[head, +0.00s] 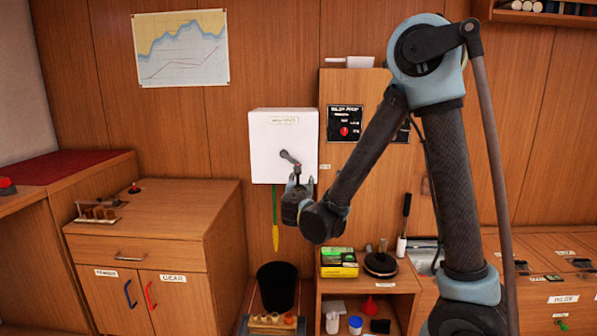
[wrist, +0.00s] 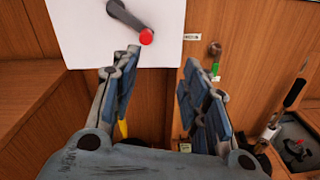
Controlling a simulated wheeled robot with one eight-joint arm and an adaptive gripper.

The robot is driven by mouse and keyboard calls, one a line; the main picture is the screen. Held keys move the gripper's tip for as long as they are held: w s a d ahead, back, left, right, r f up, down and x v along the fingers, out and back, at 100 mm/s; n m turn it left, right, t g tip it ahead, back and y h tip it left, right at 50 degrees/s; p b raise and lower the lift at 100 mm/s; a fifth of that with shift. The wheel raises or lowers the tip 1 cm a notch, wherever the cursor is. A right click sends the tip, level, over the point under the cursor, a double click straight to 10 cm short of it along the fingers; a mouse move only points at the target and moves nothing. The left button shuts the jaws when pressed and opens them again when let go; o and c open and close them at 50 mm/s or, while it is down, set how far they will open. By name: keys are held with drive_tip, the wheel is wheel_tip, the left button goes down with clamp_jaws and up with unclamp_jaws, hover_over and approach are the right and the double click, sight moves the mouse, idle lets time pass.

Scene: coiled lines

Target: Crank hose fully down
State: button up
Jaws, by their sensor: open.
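A white box (head: 270,165) is fixed to the wood wall, with a small label near its top. A dark grey crank (head: 288,157) is on its front. In the wrist view the crank arm (wrist: 125,15) slants down to the right and ends in a red knob (wrist: 146,36). A green hose (head: 275,205) with a yellow end (head: 275,238) hangs below the box. My gripper (head: 298,178) is at the box's lower right. In the wrist view my gripper (wrist: 163,58) is open and empty, its left fingertip just below the red knob.
A black bin (head: 278,283) stands below the hose. To its right a low cabinet holds a yellow-green box (head: 339,262) and a dark round object (head: 380,264). A wooden cabinet (head: 170,225) stands at left. A panel with a red knob (head: 344,130) is right of the white box.

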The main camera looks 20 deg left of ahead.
drive_tip(key=a+n, duration=0.1)
drive_tip(key=a, duration=0.1)
approach(291, 161)
drive_tip(key=shift+y, duration=0.3)
drive_tip(key=w, duration=0.2)
drive_tip(key=w+d+f, duration=0.1)
drive_tip(key=w, duration=0.1)
drive_tip(key=w+d+f, duration=0.1)
drive_tip(key=w, duration=0.2)
drive_tip(key=shift+w+f, duration=0.1)
drive_tip(key=shift+f, duration=0.05)
drive_tip(key=shift+a, duration=0.1)
clamp_jaws()
